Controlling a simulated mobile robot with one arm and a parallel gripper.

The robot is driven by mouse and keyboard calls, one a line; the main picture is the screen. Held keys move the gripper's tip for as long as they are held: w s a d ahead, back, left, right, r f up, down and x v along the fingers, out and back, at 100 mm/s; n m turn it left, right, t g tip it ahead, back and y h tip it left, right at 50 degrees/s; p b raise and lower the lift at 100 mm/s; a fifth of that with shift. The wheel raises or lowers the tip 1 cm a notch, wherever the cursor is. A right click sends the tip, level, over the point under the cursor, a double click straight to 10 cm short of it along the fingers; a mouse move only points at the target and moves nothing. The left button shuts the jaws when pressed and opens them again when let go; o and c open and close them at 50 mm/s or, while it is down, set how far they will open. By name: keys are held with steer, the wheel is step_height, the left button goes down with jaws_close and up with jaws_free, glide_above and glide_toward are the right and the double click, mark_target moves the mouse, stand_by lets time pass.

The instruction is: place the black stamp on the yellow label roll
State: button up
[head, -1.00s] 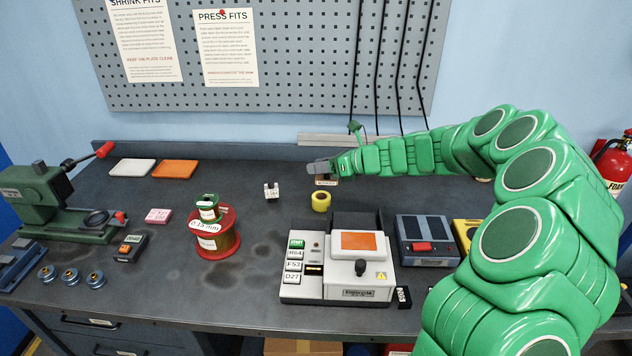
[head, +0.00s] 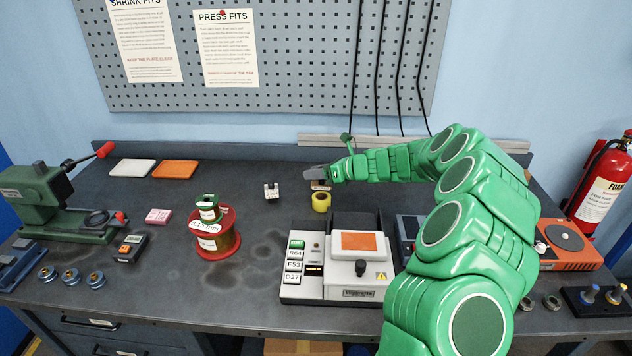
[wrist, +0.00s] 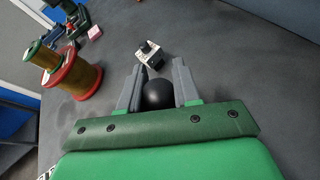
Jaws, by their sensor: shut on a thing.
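The black stamp (wrist: 158,95) shows in the wrist view as a round black knob between the two grey fingers. My gripper (wrist: 158,88) is shut on that knob. In the head view my gripper (head: 315,173) is over the back middle of the bench, and the stamp's lower part (head: 320,185) shows just under the fingers. The yellow label roll (head: 321,202) is on the bench just in front of and below the stamp in the head view. A gap between stamp and roll is hard to judge. The roll is not visible in the wrist view.
A red spool (head: 216,244) with a green one on top is further left. A white machine (head: 340,275) stands in front. Bench between block and spool is clear.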

steer(key=shift+w+f, duration=0.1)
steer(key=shift+f, duration=1.55)
steer(key=shift+f, duration=0.1)
steer(key=o, duration=1.1)
steer(key=shift+c, duration=0.2)
steer(key=shift+d+r, duration=0.35)
steer(key=shift+d, duration=0.15)
steer(key=v, duration=1.1)
steer(key=shift+s, duration=0.25)
